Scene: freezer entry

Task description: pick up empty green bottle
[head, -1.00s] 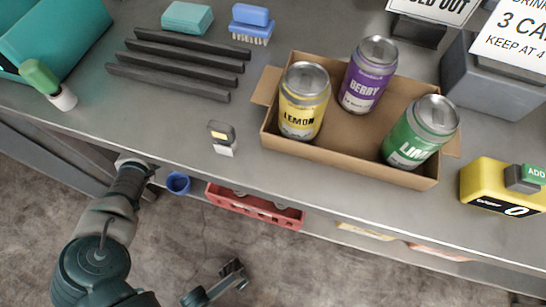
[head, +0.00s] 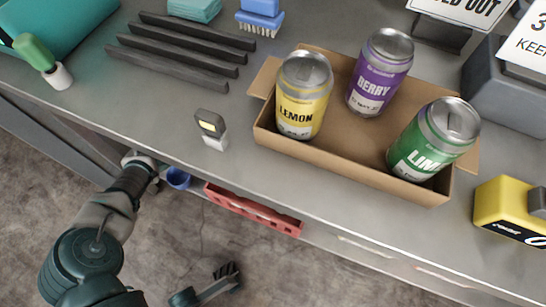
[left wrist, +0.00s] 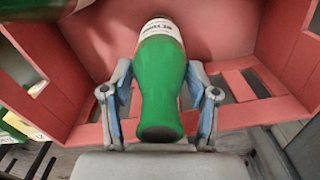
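In the left wrist view a green bottle (left wrist: 161,85) with a white label lies with its dark round end toward me, inside a red crate (left wrist: 240,115). My left gripper (left wrist: 160,95) has one finger on each side of the bottle. The fingers are apart, with narrow gaps showing beside the glass, so it looks open around the bottle. In the head view my left arm reaches under the counter edge, and its fingers and this bottle are hidden. My right gripper (head: 225,278) seems to be the dark shape low over the floor; its finger state is unclear.
The red crate (head: 250,210) and a blue cup (head: 178,178) are below the counter (head: 180,120). On top stand a cardboard tray (head: 350,175) with three cans, dark bars (head: 175,65), a small grey device (head: 211,130) and a green-and-white item (head: 42,60).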

